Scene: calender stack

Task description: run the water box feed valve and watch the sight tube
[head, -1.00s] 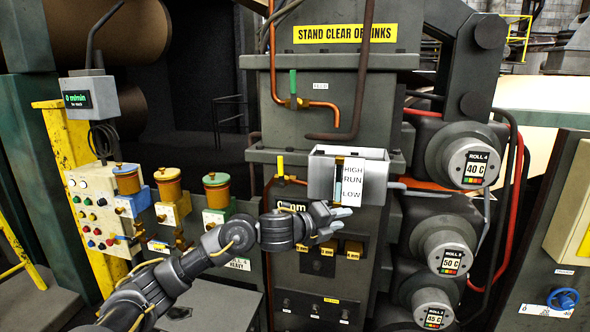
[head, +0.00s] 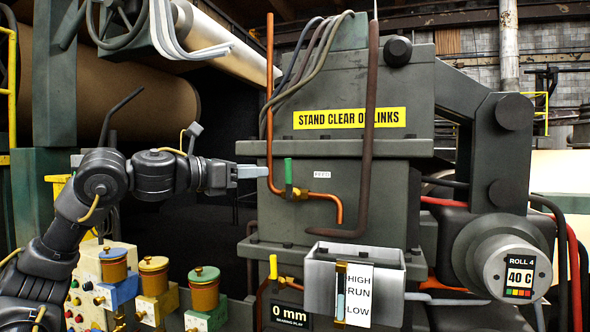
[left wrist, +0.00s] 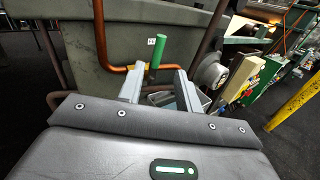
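The water level in the tube is too small to tell. My left gripper (head: 262,172) is just left of the green handle, pointing at it. In the left wrist view its fingers (left wrist: 158,88) are apart and empty, with the green handle (left wrist: 161,48) beyond the gap between the tips. My right gripper is out of view.
A yellow-handled valve (head: 273,268) sits left of the box. A 0 mm display (head: 289,316) is below it. A brown pipe (head: 367,130) runs down right of the feed valve. Several brass pots, one being (head: 205,292), stand lower left. Roll 4 (head: 518,275) is at right.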

